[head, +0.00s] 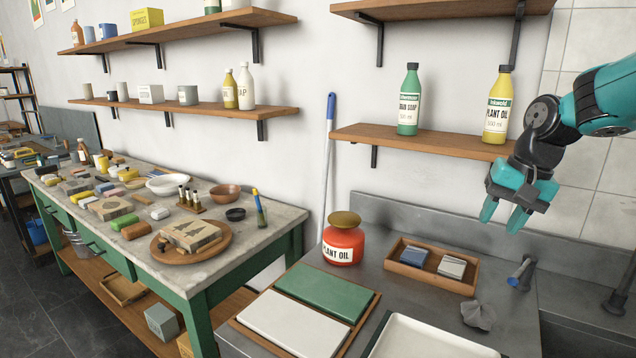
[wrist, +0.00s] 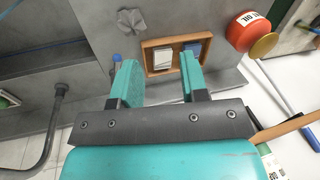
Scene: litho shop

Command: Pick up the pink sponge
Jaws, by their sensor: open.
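My gripper (head: 503,214) is open and empty, high over the right part of the steel counter. It hangs beside the shelf with the plant oil bottle. In the wrist view its two teal fingers (wrist: 158,64) stand apart with nothing between them. Several small blocks in yellow, green, orange and grey-brown lie on the green-framed table at the left, too small to tell apart. A small wooden tray (head: 473,288) on the counter holds a blue block (head: 413,259) and a whitish-grey block (head: 452,267).
A red plant oil jar (head: 343,244), a crumpled grey cloth (head: 478,315), a green board (head: 328,297) and a white tray (head: 425,341) crowd the counter.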

